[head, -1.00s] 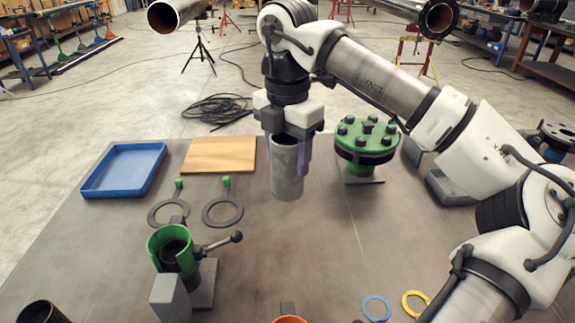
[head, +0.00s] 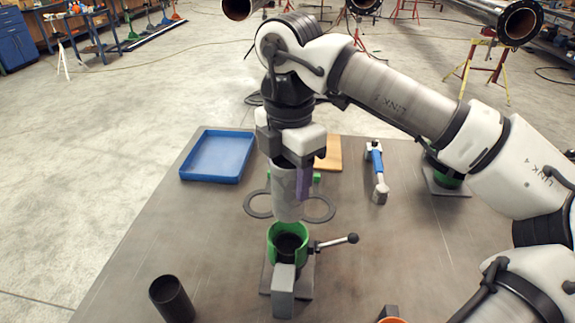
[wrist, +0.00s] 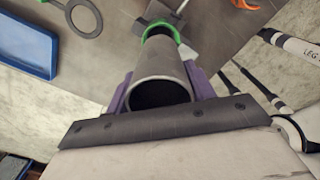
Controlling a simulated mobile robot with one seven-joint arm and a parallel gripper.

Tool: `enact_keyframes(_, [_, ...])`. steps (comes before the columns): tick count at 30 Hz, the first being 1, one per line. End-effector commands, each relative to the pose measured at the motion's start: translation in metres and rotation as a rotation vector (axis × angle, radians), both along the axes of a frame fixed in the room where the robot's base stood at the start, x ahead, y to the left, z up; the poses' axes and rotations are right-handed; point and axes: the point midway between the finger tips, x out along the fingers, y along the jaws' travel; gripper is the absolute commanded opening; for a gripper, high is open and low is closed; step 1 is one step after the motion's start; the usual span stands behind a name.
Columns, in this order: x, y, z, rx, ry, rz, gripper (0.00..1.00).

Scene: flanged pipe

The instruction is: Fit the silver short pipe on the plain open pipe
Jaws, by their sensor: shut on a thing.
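My gripper (head: 291,178) is shut on the silver short pipe (head: 287,203), which hangs nearly upright between its purple fingers. In the wrist view I look into the pipe's open end (wrist: 160,92). The pipe's lower end is just above and behind the green open-topped collar (head: 286,229) in the head view. A dark open pipe end (head: 289,247) shows inside the collar. Whether the silver pipe touches the collar I cannot tell. Another black open pipe (head: 172,299) stands at the front left.
A grey block (head: 284,290) and a black-knobbed lever (head: 335,243) flank the collar. Behind are flat grey rings (head: 318,209), a blue tray (head: 217,157), a wooden board (head: 328,152) and a blue-handled tool (head: 377,170). Table left of the collar is mostly clear.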

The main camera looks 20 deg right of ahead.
Motion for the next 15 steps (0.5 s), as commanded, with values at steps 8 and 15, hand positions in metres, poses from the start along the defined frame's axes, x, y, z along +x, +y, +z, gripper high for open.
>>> enact_keyframes(8, [-0.001,0.000,-0.013,0.001,0.000,-0.002,0.20])
enact_keyframes(15, [-0.001,0.000,-0.035,0.001,-0.001,-0.002,0.20])
